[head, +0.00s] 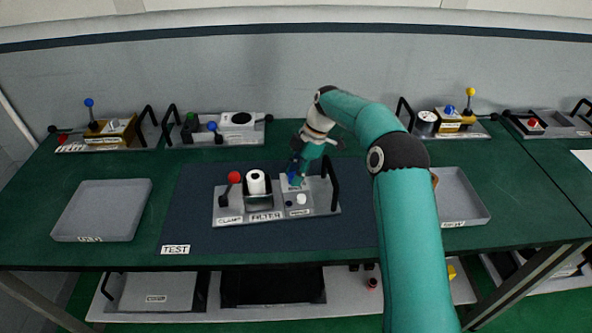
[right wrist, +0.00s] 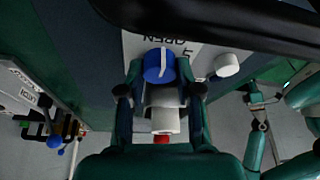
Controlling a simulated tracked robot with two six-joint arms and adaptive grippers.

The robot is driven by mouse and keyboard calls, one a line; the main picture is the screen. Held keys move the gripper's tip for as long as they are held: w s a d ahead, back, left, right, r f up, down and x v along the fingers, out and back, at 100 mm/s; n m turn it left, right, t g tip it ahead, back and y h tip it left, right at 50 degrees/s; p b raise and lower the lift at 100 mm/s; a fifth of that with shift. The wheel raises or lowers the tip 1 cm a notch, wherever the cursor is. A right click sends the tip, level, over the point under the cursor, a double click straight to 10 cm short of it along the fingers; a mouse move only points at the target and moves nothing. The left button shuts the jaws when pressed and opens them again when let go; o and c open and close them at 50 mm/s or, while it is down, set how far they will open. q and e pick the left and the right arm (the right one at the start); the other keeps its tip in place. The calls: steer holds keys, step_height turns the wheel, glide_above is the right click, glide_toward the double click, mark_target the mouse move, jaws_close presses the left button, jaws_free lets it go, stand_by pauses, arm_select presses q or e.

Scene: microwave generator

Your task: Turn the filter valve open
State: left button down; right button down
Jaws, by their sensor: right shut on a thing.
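The filter valve is a blue round knob with a white stripe (right wrist: 158,65) on the grey filter unit (head: 265,216). In the right wrist view it sits between my fingertips, beside a printed OPEN label. My right gripper (right wrist: 160,92) is shut on this blue knob from above. In the head view my right gripper (head: 297,168) hides most of the knob. A small white knob (head: 302,199) stands in front of it. A white roll (head: 256,182) and a red clamp knob (head: 234,177) are to the left.
A black handle (head: 331,185) rises close on the right of my right gripper. Empty grey trays stand at left (head: 100,210) and right (head: 461,197). Several units with levers line the back of the green table (head: 40,200). The dark TEST mat is clear around the unit.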

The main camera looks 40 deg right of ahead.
stand_by(0.5)
steer(key=c, duration=0.8)
jaws_free()
steer(key=shift+o, duration=0.2)
steer(key=w+v, duration=0.1)
steer(key=v, duration=1)
steer(key=shift+s+d+r, duration=0.25)
steer(key=shift+s+r, duration=0.15)
steer(key=shift+s, duration=0.1)
